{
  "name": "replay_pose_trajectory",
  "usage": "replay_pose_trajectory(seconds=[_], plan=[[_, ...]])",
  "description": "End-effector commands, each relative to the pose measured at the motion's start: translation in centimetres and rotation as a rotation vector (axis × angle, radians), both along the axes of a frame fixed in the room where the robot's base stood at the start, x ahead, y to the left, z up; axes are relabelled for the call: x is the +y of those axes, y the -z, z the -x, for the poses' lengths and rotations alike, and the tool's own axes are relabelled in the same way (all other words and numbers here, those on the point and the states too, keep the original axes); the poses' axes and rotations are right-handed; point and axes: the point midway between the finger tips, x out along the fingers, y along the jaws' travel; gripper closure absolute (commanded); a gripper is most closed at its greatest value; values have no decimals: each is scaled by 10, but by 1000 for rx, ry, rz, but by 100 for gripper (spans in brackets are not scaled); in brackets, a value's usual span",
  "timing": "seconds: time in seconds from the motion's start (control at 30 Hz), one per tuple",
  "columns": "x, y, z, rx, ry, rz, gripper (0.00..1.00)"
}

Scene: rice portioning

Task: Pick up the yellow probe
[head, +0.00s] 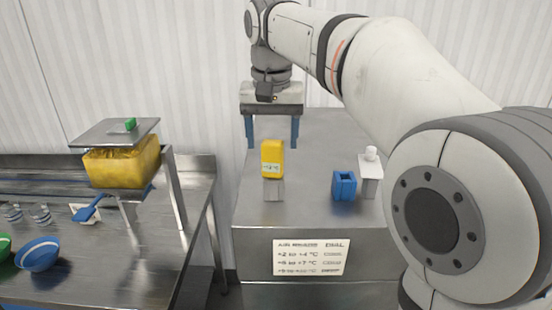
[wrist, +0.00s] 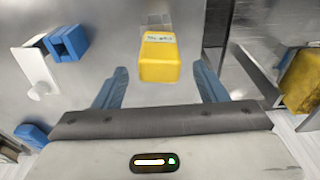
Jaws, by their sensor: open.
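The yellow probe (head: 272,158) stands upright on a small grey block on the steel table, with a small display on its front. In the wrist view the yellow probe (wrist: 158,62) lies between and just beyond the two blue fingers. My gripper (head: 271,143) is open and empty, its blue fingers pointing down. In the head view the fingers appear on either side of the probe, behind it and apart from it. My gripper also shows in the wrist view (wrist: 159,78), with a clear gap on each side of the probe.
A blue open holder (head: 344,186) and a white block with a round knob (head: 370,172) stand right of the probe. A temperature sign (head: 311,257) is on the table front. At left, a yellow container (head: 122,165) and a blue bowl (head: 38,254) are at another bench.

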Motion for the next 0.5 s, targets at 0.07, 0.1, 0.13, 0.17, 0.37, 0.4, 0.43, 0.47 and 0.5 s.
replay_pose_trajectory(seconds=[0.07,0.1,0.13,0.17,0.37,0.4,0.43,0.47,0.5], plan=[[-2,9,2,2,2,1,35],[-3,15,3,2,3,1,35],[-3,19,4,3,3,1,35],[-4,23,4,3,3,1,35],[-4,44,1,1,5,0,35],[-4,45,1,0,5,0,35],[-4,46,1,0,5,-1,35],[-4,46,1,-1,5,-1,35],[-4,46,1,-1,5,-1,35]])
